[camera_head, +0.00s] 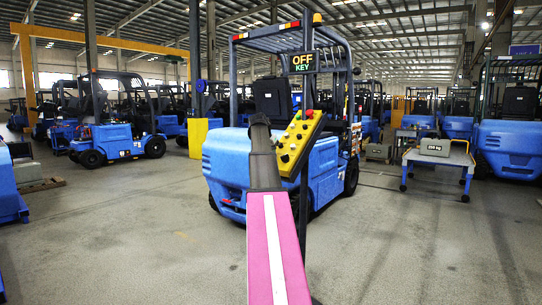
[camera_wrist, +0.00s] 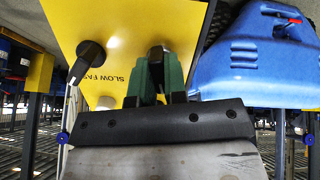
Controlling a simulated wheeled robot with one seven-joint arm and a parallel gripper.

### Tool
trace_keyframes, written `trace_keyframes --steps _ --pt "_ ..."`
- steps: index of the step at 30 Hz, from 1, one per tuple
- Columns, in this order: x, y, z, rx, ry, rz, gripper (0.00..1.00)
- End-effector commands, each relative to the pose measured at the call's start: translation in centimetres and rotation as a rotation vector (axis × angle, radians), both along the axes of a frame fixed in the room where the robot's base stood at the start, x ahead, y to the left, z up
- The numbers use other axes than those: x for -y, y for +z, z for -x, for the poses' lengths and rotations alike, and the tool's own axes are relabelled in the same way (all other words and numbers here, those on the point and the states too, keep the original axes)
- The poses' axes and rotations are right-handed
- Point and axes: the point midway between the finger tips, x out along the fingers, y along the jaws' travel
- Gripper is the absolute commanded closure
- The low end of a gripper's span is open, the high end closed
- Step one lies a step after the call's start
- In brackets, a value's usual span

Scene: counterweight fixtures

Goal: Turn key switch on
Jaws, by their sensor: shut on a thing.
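A yellow control panel (camera_head: 299,140) with several knobs and buttons stands tilted at the blue forklift. A sign (camera_head: 303,62) above it reads OFF, with KEY below. In the wrist view the panel (camera_wrist: 115,25) appears upside down, with a SLOW FAST label beside a black knob (camera_wrist: 88,55). My gripper (camera_wrist: 158,76), with green fingertips, is shut on a dark piece at the panel face, which appears to be the key switch (camera_wrist: 157,54). The fingers hide most of it, and its turn angle is unclear. In the head view my own arm hides the fingertips.
The blue forklift (camera_head: 229,163) stands directly behind the panel. A wheeled table (camera_head: 434,158) with a grey weight (camera_head: 435,147) is at the right. Another forklift (camera_head: 110,128) is at the left. The floor in front is clear on both sides.

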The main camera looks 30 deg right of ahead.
Motion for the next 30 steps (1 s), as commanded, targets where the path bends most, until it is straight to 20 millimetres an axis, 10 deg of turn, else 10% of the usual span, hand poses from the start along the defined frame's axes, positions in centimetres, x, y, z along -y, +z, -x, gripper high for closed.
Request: trace_keyframes --steps 30 --pt "0.06 0.04 0.28 0.495 -0.683 -0.203 1.00"
